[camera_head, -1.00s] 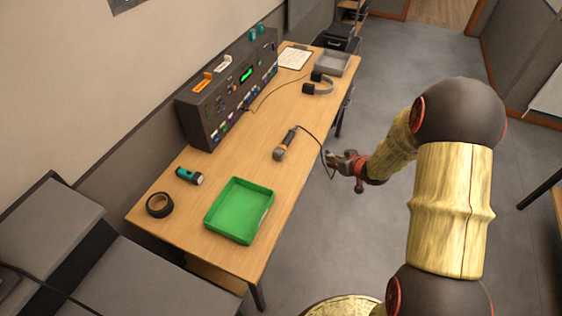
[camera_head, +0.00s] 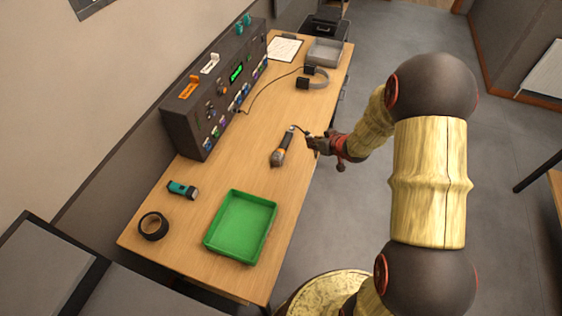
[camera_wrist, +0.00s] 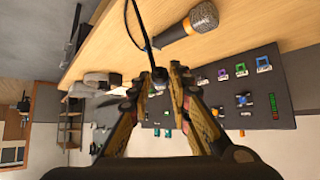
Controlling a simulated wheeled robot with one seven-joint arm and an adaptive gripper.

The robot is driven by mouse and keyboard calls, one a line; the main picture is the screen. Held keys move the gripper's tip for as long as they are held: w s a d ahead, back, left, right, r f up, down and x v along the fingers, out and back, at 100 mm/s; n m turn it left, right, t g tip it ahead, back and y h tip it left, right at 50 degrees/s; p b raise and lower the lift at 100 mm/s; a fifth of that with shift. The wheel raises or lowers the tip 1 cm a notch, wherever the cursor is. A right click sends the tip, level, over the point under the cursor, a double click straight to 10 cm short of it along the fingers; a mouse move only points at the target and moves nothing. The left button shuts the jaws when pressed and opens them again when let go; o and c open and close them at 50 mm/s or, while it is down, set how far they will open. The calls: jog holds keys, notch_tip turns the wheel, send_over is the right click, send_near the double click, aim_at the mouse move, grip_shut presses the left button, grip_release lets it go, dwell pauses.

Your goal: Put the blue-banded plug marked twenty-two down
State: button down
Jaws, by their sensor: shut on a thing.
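My gripper (camera_head: 308,142) is over the table's right edge, beside the microphone. In the wrist view its fingers (camera_wrist: 163,72) are closed around a small dark plug (camera_wrist: 159,75). A black cable runs from the plug up out of the picture. The plug's blue band and number cannot be made out, and the fingers hide part of it. In the head view the plug is too small to tell. The wooden table (camera_head: 245,165) runs beneath; whether the plug touches it cannot be told.
A microphone (camera_head: 280,152) lies left of my gripper. A green tray (camera_head: 207,246), torch (camera_head: 183,190) and tape roll (camera_head: 153,226) are at the near end. The fader console (camera_head: 180,125) stands along the wall. Headphones (camera_head: 312,80) and a grey tray (camera_head: 326,62) are further back.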

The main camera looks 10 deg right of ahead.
jog(key=a+f+b, duration=0.1)
jog(key=a+f, duration=0.2)
jog(key=w+a+f+b, duration=0.1)
jog(key=a+f, duration=0.3)
jog(key=w+a+f+b, duration=0.1)
jog(key=a+f, duration=0.3)
jog(key=shift+a+f, duration=0.15)
jog(key=shift+f, duration=0.3)
jog(key=shift+f+b, duration=0.3)
jog(key=shift+b, duration=0.1)
jog(key=c, duration=1.6)
grip_release()
jog(key=shift+c, duration=0.2)
jog(key=shift+r, duration=0.1)
